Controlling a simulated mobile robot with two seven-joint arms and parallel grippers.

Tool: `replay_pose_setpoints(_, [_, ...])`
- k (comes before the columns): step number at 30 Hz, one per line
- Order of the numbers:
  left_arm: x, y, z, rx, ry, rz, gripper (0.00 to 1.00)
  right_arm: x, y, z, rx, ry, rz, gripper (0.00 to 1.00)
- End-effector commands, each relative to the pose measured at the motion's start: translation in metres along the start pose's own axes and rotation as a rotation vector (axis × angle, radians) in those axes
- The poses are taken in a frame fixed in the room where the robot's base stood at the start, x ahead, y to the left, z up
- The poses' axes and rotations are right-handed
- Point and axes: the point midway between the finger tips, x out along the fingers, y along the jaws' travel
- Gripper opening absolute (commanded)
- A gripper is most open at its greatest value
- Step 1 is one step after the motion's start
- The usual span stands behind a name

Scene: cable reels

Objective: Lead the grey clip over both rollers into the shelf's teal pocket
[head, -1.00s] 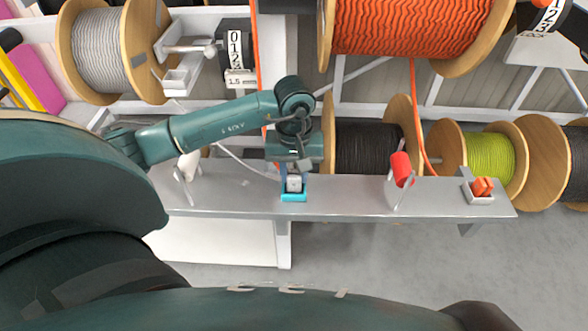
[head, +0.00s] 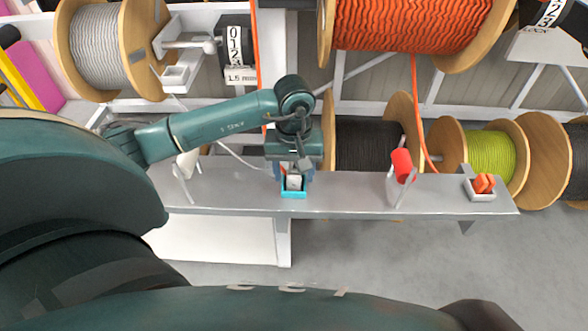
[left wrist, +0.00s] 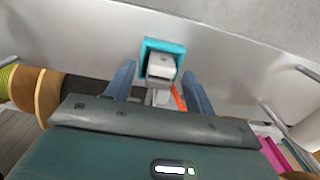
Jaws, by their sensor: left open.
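The grey clip (head: 294,181) sits in the teal pocket (head: 294,195) at the front edge of the shelf. In the left wrist view the clip (left wrist: 161,67) lies inside the rim of the teal pocket (left wrist: 150,45). My left gripper (head: 294,172) is open above the pocket, with one finger on each side of the clip and gaps beside it. A thin grey cable (head: 238,157) runs from the clip area leftward to the white roller (head: 187,164) on the shelf. Another white roller (head: 210,46) is on a bracket beside the grey reel. My right gripper is not in view.
The grey metal shelf (head: 345,195) also carries a red roller (head: 402,165) and an orange clip (head: 484,183) in a white pocket at right. Behind stand the grey reel (head: 98,47), orange reel (head: 405,25), black reel (head: 365,145) and green reel (head: 490,155). Floor in front is clear.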

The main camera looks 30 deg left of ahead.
Motion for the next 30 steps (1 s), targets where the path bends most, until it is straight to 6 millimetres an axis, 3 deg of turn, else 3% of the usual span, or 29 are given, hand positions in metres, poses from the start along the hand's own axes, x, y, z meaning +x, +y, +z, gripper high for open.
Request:
replay_pose_setpoints(5, [-0.011,0.0,-0.001,-0.001,0.003,0.001,0.54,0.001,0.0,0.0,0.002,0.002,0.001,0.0])
replay_pose_setpoints(21, [-0.117,0.001,-0.001,0.0,0.003,0.003,0.54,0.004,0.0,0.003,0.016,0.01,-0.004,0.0])
replay_pose_setpoints(30, [-0.132,0.0,0.0,0.0,0.0,0.0,0.54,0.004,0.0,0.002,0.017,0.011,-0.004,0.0])
